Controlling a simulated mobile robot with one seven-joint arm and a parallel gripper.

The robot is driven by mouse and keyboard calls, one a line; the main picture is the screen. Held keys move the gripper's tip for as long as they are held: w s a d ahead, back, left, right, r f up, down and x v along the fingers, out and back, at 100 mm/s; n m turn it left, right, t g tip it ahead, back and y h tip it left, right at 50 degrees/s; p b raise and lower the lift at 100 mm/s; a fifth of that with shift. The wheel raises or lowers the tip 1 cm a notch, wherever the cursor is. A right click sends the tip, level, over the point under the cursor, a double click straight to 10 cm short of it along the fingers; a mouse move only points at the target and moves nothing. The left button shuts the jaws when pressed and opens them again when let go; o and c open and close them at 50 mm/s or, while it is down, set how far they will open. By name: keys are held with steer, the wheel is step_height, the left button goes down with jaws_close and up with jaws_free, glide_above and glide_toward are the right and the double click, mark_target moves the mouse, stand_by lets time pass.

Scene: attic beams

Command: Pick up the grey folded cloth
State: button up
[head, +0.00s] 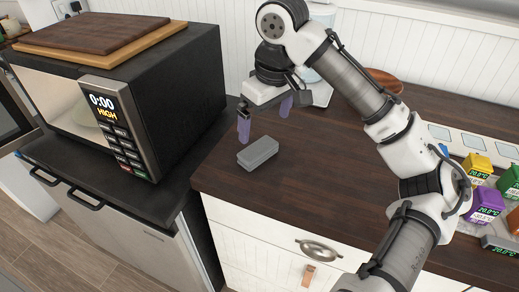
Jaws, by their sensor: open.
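The grey folded cloth (258,153) is a small grey block shape lying on the dark wooden countertop (325,170), near its front left edge. My gripper (265,117) is open and empty, with two purple fingers apart. It hangs above and slightly behind the cloth in the picture, and does not appear to touch it. The cloth is in full view.
A black microwave (130,95) with wooden boards (95,33) on top stands to the left. Several coloured boxes with displays (486,203) stand at the right. A brown plate (384,80) and a white object (322,92) are behind my arm. The counter right of the cloth is clear.

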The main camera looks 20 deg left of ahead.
mark_target(259, 148)
steer(key=f, duration=0.3)
steer(key=a+f+p, duration=0.1)
steer(key=f, duration=0.5)
steer(key=shift+w+a+f, duration=0.15)
steer(key=shift+w+a, duration=0.1)
steer(key=shift+a, duration=0.1)
steer(key=c, duration=0.8)
steer(key=shift+o, duration=0.2)
